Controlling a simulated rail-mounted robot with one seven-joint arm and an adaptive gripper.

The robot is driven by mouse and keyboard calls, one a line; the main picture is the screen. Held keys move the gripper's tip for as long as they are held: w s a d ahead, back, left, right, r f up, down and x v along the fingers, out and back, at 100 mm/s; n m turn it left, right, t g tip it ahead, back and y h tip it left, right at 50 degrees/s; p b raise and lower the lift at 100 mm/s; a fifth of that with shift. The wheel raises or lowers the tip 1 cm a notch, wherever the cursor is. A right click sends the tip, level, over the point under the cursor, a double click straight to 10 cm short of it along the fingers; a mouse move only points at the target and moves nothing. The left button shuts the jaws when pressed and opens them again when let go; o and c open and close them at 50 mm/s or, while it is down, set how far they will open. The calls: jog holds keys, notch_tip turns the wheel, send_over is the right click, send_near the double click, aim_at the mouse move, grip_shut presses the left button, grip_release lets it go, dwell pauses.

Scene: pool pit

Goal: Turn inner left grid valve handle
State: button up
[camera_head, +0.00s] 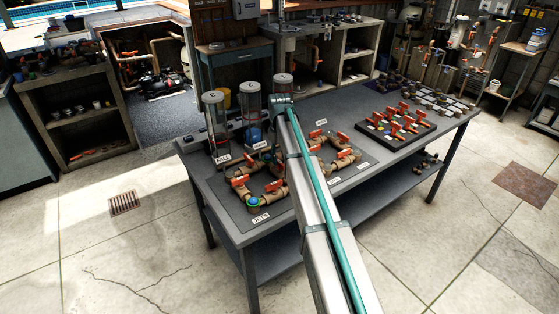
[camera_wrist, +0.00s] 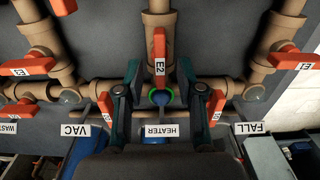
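In the wrist view, several orange valve handles sit on brown pipes over a dark panel. The handle marked E2 (camera_wrist: 159,45) points along the middle pipe, just beyond and between my fingertips. Two more handles, one to the left (camera_wrist: 105,106) and one to the right (camera_wrist: 215,103), are partly hidden by my fingers. My gripper (camera_wrist: 158,72) is open, its fingers apart on either side of a green-and-blue fitting (camera_wrist: 160,97), with nothing held. Contact cannot be told. In the head view, the left pipe grid (camera_head: 250,187) lies on the workbench; my gripper is hidden behind my arm.
The workbench (camera_head: 236,228) also bears clear cylinders (camera_head: 214,112) at its back and a tray of red-handled valves (camera_head: 398,122) to the right. My arm crosses between the left and right pipe grids (camera_head: 335,157). The floor in front (camera_head: 150,250) is clear.

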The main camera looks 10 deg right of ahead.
aim_at(279, 161)
notch_tip(279, 161, up, 10)
dwell(0.4)
